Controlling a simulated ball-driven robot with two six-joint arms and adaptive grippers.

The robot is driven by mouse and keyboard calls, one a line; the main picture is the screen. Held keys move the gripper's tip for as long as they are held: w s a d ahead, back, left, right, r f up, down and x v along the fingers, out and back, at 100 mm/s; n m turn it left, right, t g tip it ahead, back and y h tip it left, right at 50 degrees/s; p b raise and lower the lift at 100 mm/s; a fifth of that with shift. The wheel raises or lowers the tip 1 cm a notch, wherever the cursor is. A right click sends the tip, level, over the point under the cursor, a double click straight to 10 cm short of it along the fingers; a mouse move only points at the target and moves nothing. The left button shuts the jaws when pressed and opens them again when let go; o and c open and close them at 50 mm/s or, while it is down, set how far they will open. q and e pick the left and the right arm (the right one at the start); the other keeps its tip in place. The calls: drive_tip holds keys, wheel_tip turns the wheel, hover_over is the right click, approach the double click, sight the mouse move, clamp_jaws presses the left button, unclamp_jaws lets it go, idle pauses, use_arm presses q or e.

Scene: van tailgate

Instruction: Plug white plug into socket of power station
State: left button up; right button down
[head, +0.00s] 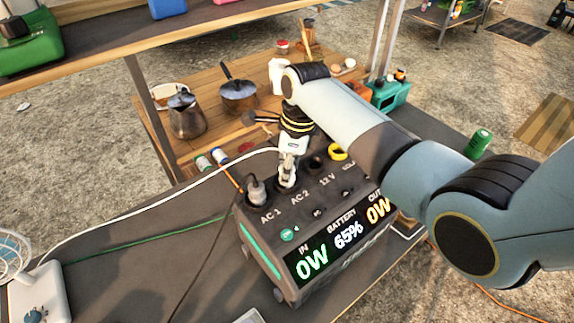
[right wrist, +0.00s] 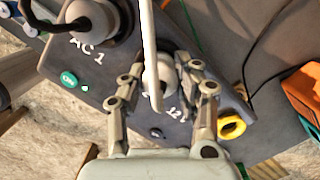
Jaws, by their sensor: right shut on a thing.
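The dark power station (head: 300,214) stands on the grey surface, its display reading 65%. My right gripper (head: 287,178) points down over the AC 2 socket and is shut on the white plug. The white plug (right wrist: 160,75) shows between the fingers in the right wrist view, its white cable (head: 180,171) running off to the left in the head view. The AC 2 socket (head: 284,187) is mostly covered by the plug and fingers. I cannot tell how far the plug is inside it. My left gripper is not in view.
A grey plug (head: 257,190) with a dark cable sits in AC 1, close beside my right gripper. A yellow ring (head: 337,152) lies at the station's back edge. A white fan (head: 38,295) stands far left. A wooden table with a kettle (head: 187,118) and pan (head: 238,97) is behind.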

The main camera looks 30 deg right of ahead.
drive_tip(key=c, duration=0.9)
unclamp_jaws()
drive_tip(key=shift+r, duration=0.1)
drive_tip(key=r, duration=0.4)
drive_tip(key=d+r, duration=0.1)
drive_tip(key=r, duration=0.2)
drive_tip(key=s+r, duration=0.1)
drive_tip(key=r, duration=0.3)
drive_tip(key=shift+d+r, duration=0.2)
drive_tip(key=shift+r, duration=0.15)
